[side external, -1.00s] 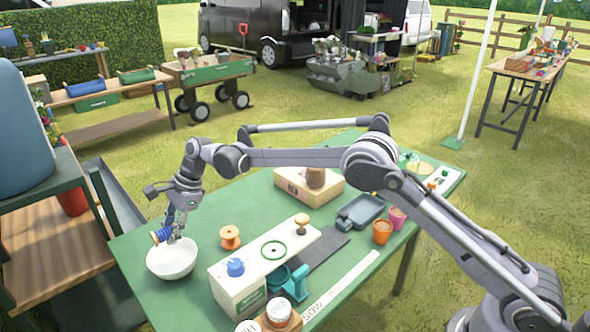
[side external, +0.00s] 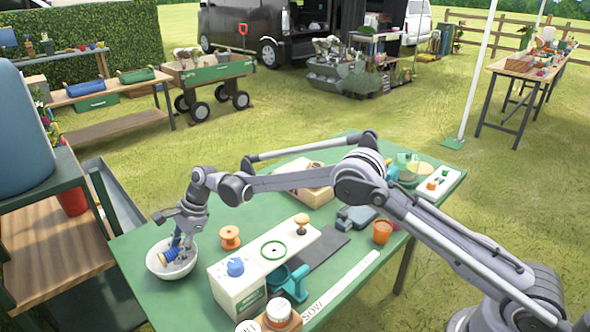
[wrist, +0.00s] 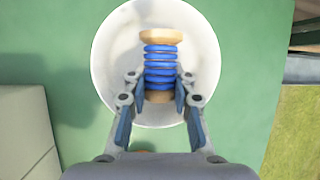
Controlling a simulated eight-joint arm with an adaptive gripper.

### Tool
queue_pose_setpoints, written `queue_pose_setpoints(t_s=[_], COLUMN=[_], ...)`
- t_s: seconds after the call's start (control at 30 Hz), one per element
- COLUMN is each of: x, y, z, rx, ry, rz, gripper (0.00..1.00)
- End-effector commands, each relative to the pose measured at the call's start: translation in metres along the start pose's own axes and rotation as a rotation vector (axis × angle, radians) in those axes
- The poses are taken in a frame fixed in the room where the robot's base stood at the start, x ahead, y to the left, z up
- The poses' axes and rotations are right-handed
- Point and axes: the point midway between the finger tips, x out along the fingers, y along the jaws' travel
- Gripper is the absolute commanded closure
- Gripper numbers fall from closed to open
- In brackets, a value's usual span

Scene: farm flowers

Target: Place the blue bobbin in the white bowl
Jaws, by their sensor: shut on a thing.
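The blue bobbin (side external: 171,254), wound blue with pale wooden ends, is low inside the white bowl (side external: 174,275) at the left end of the green table. My gripper (side external: 180,248) points down into the bowl and is shut on the bobbin. In the wrist view the bobbin (wrist: 161,62) lies between the two fingers of my gripper (wrist: 159,84), over the inside of the bowl (wrist: 112,60). I cannot tell whether the bobbin touches the bowl's bottom.
An orange spool (side external: 230,238) stands right of the bowl. A white box (side external: 237,287) with a blue knob on top is at the front right of it. A cardboard box (side external: 312,194), a grey-blue tray (side external: 357,217) and an orange pot (side external: 382,232) stand farther right.

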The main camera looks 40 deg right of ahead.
Motion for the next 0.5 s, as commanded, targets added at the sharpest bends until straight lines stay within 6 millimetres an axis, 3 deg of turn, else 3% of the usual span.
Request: queue_pose_setpoints(t_s=[0.13, 0.17, 0.2, 0.27, 0.5], x=[0.0000, 0.0000, 0.0000, -0.0001, -0.0002], y=[0.0000, 0.0000, 0.0000, 0.0000, 0.0000], z=[0.0000, 0.0000, 0.0000, 0.0000, 0.0001], rx=[0.000, 0.000, 0.000, 0.000, 0.000], ry=[0.000, 0.000, 0.000, 0.000, 0.000], rz=[0.000, 0.000, 0.000, 0.000, 0.000], gripper=[1.00, 0.73, 0.62, 0.48, 0.48])
